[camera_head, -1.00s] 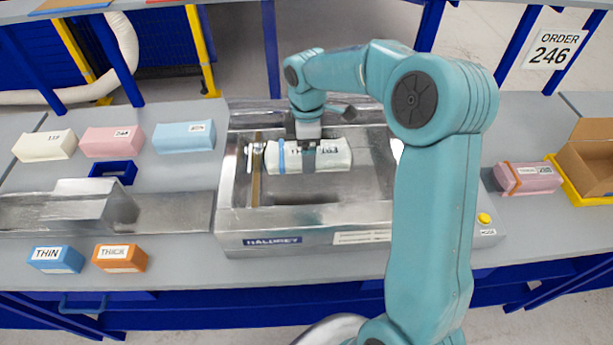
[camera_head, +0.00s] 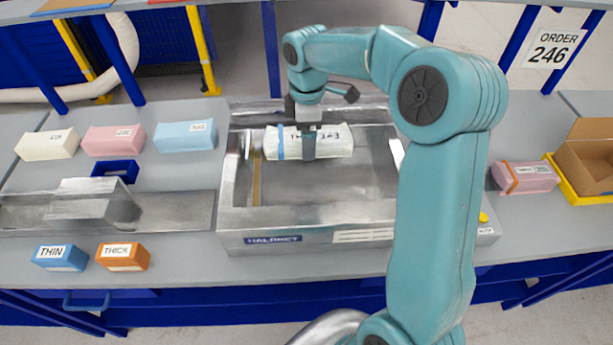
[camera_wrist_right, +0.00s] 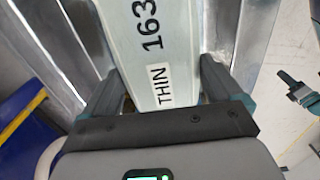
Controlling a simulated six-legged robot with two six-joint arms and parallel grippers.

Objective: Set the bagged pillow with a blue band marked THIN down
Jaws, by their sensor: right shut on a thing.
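The bagged pillow (camera_head: 336,141) is pale, with a blue band (camera_head: 281,143) near its left end in the head view. My right gripper (camera_head: 308,155) is shut across its middle, over the back part of the metal machine's open trough (camera_head: 320,185). I cannot tell how far the pillow is above the floor of the trough. In the right wrist view the pillow (camera_wrist_right: 143,42) lies between the two fingers of the right gripper (camera_wrist_right: 168,85), with THIN and 163 readable on it. My left gripper is not in view.
White, pink and blue packs (camera_head: 185,136) lie at the back left near a blue tray (camera_head: 115,171). Blue THIN (camera_head: 60,258) and orange THICK (camera_head: 123,257) blocks sit at the front left. A pink banded pack (camera_head: 525,178) and a cardboard box (camera_head: 588,160) are on the right.

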